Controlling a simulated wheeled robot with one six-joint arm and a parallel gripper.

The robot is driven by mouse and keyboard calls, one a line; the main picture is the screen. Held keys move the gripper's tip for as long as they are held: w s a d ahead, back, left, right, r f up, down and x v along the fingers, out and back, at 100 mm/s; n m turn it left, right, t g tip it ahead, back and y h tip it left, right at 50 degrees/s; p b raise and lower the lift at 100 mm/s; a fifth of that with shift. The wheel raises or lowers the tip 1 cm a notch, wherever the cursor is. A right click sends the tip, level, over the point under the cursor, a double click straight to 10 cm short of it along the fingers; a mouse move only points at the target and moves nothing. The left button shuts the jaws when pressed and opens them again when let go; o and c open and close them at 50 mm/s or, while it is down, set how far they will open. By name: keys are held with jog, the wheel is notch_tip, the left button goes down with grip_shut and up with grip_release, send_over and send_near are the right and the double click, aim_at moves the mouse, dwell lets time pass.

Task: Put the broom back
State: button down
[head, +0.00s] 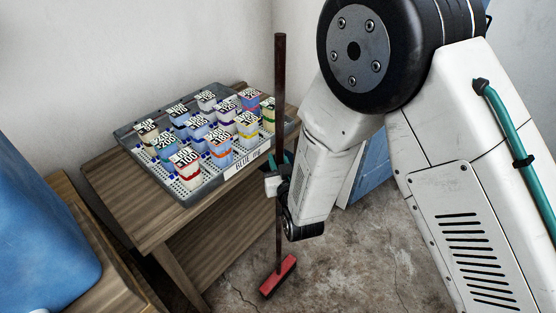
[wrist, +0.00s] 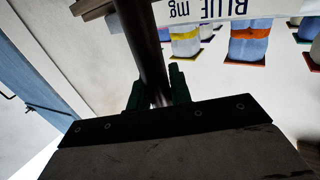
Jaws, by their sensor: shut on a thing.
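The broom (head: 280,120) has a long dark brown handle and a red head (head: 278,276). It stands nearly upright in front of the wooden table, with its head low, at or just above the concrete floor; I cannot tell which. My gripper (head: 279,184) is shut on the handle around its lower middle. In the wrist view, the handle (wrist: 146,45) runs up from between the dark green fingers (wrist: 160,92). My arm hides part of the area right of the handle.
A grey tray (head: 203,197) labelled "BLUE mg" holds several labelled, coloured containers on the wooden table (head: 135,205), close behind the handle. A large blue object (head: 40,240) stands at left. A blue panel (head: 371,172) shows behind my arm. Floor (head: 350,265) at front right is clear.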

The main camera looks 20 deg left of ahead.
dwell(0.3)
jog(key=c, duration=1.3)
grip_release()
jog(key=shift+f, duration=0.1)
jog(key=v, duration=1.2)
